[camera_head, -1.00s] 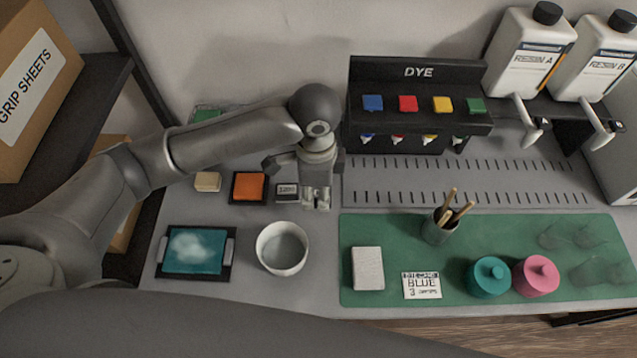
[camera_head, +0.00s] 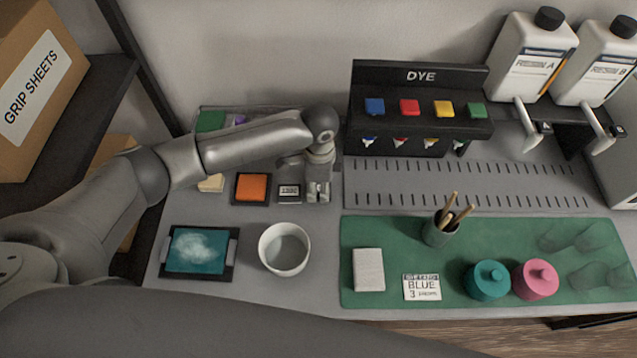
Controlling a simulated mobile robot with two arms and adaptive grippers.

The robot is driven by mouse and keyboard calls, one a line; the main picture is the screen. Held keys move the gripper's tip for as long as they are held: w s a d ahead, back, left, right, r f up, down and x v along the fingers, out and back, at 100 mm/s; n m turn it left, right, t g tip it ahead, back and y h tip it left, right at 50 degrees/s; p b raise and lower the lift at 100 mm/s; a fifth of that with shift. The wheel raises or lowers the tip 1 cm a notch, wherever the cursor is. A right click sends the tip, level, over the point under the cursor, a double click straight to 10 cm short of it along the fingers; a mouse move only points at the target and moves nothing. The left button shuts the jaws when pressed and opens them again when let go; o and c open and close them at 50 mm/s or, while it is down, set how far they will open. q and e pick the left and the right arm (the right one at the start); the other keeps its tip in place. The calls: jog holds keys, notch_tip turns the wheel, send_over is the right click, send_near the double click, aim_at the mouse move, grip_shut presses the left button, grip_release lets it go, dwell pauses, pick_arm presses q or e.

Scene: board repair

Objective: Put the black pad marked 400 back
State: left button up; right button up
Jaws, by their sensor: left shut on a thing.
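My left gripper (camera_head: 318,194) points down at the grey table, just right of a small black pad with a white label (camera_head: 289,193). The label seems to read 1200. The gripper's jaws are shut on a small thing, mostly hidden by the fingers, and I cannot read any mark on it. I cannot make out a 400 mark anywhere. An orange pad in a black frame (camera_head: 252,188) and a tan block (camera_head: 211,183) lie further left in the same row. My right gripper is not in view.
A white bowl (camera_head: 285,263) and a tray with a teal surface (camera_head: 199,252) stand in front. The dye rack (camera_head: 418,133) is behind to the right. A green mat (camera_head: 460,237) holds a brush cup (camera_head: 440,233), a white block, a card and two lidded pots.

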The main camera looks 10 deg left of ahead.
aim_at(319, 188)
pick_arm(q)
jog(key=o, duration=1.1)
jog(key=shift+f, duration=0.1)
jog(key=shift+c, duration=0.2)
notch_tip(319, 188, up, 12)
jog(key=shift+r+b, duration=0.2)
jog(key=shift+b, duration=0.2)
